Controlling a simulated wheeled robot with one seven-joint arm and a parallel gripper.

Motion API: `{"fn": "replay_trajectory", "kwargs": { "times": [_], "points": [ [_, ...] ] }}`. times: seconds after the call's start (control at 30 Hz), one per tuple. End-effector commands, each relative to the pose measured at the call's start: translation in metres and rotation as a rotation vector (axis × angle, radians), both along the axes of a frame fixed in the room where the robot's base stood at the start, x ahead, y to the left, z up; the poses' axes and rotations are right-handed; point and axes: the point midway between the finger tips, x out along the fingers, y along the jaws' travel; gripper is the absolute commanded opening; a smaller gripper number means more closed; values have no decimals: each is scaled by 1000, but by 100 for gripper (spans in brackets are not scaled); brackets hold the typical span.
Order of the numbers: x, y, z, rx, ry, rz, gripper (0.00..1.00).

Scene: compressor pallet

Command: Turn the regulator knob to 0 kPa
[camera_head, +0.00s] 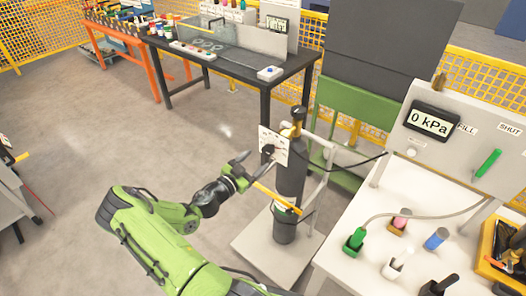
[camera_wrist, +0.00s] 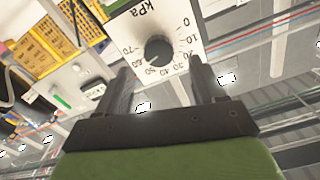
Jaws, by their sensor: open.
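The regulator knob (camera_wrist: 159,50) is a round black knob on a white dial plate (camera_wrist: 182,18) marked in kPa, with numbers from 0 to 70. The plate shows upside down in the wrist view, and I cannot tell where the knob's pointer stands. In the head view the plate (camera_head: 274,141) is fixed to the dark cylinder, facing my arm. My gripper (camera_head: 250,170) is open in front of it. In the wrist view its two dark fingers (camera_wrist: 160,72) stand apart on either side of the knob, with nothing held. The digital display (camera_head: 433,121) reads 0 kPa.
The dark cylinder (camera_head: 289,180) stands on a pale pallet (camera_head: 258,243) with a light frame. A yellow bar (camera_head: 282,203) lies close below my gripper. A white table (camera_head: 345,262) with several small items stands at right. Open floor (camera_head: 60,110) lies at left.

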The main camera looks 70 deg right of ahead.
Motion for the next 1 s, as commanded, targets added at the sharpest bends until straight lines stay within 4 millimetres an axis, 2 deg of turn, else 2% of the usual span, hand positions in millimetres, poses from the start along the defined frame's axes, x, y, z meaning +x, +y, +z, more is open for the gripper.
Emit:
{"fn": "replay_trajectory", "kwargs": {
  "times": [0.1, 0.23, 0.37, 0.6, 0.93, 1.0],
  "points": [
    [-12, -26, 1, -2, -1, -2, 69],
    [-20, -46, 1, -1, 0, -1, 69],
    [-24, -54, 0, 0, 1, 0, 69],
    [-23, -54, 0, 1, 1, 0, 67],
    [-23, -54, 0, 1, 1, 0, 17],
    [-23, -54, 0, 1, 1, 0, 13]
  ]
}}
